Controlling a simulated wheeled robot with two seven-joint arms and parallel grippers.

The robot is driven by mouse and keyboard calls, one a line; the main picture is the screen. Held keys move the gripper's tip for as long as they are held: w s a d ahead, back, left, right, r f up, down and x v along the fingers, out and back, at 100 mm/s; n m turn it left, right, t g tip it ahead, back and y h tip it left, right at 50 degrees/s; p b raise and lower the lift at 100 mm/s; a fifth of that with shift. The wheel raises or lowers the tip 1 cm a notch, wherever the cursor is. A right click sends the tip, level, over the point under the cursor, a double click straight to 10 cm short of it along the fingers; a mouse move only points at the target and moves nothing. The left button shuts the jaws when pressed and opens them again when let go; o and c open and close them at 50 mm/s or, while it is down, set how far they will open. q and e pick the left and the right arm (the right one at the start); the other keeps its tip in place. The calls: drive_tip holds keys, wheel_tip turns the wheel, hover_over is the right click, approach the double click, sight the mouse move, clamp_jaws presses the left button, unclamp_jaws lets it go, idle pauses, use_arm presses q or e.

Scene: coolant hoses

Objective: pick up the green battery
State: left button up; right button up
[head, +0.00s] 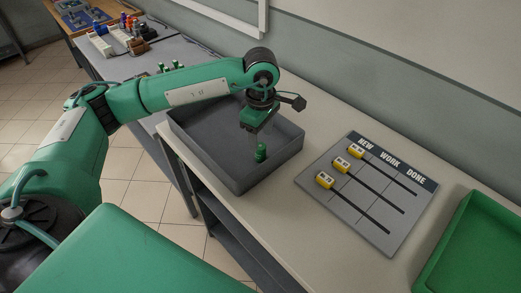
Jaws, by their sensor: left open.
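A small green cylinder that looks like the green battery (261,153) is inside the grey tray (236,189), toward its right side. It appears upright. My left gripper (254,139) comes down over the tray with its jaws open, directly above or around the battery's top. I cannot tell whether the fingers touch it. My left arm hides part of the tray's back edge. My right gripper is not in view.
A grey board (366,207) marked NEW, WORK, DONE with yellow tags lies right of the tray. A green bin (478,245) stands at far right. Small green items (168,68) and coloured items in a white holder (101,44) sit on the back left bench.

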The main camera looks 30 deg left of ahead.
sight(261, 146)
use_arm(q)
drive_tip(key=shift+f+p, duration=0.35)
drive_tip(key=shift+f, duration=0.2)
wheel_tip(261, 146, down, 4)
drive_tip(key=shift+r+p, duration=0.15)
drive_tip(key=shift+p, duration=0.6)
drive_tip(key=shift+w+f, duration=0.1)
drive_tip(key=shift+f, duration=0.3)
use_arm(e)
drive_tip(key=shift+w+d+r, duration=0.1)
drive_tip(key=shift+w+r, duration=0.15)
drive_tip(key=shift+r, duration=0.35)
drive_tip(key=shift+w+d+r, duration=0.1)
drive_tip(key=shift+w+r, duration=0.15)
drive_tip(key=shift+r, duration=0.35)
use_arm(q)
drive_tip(key=shift+c, duration=0.4)
drive_tip(key=c, duration=1)
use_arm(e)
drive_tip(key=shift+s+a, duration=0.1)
